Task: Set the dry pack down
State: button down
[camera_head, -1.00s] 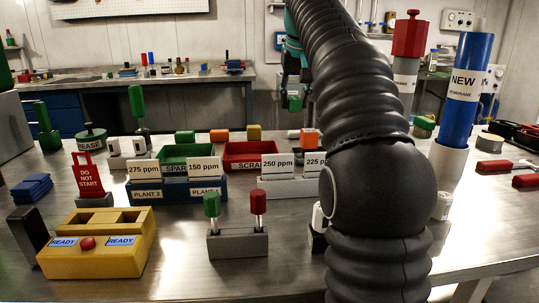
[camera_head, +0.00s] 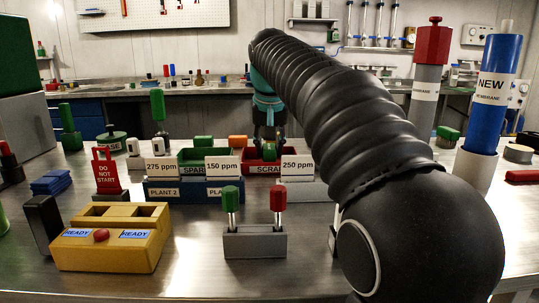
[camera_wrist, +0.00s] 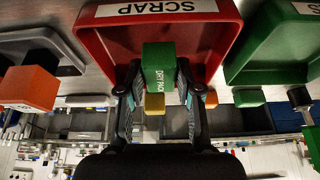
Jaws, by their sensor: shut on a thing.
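The dry pack is a small green block with a white label, seen in the wrist view (camera_wrist: 160,65) between my fingers and in the head view (camera_head: 269,152). My gripper (camera_wrist: 160,80) is shut on it; it also shows in the head view (camera_head: 268,140), at the far end of my arm. The pack is at the red tray labelled SCRAP (camera_wrist: 95,35), seen in the head view (camera_head: 262,168) behind the label cards. I cannot tell whether the pack touches the tray's floor.
A green tray (camera_head: 192,155) stands left of the red one. Label cards (camera_head: 223,166) stand in front. A grey holder with two capped tools (camera_head: 254,242) and a yellow box (camera_head: 112,240) are nearer. A blue NEW membrane tube (camera_head: 490,100) stands at right.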

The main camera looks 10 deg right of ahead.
jog(key=shift+f, duration=0.6)
jog(key=shift+f, duration=0.2)
jog(key=c, duration=0.8)
grip_release()
jog(key=shift+r, duration=0.1)
jog(key=shift+s+r, duration=0.1)
jog(key=shift+r, duration=0.4)
jog(key=p+v, duration=0.2)
jog(key=v, duration=0.9)
jog(key=shift+a+r+p, duration=0.1)
jog(key=shift+p, duration=0.25)
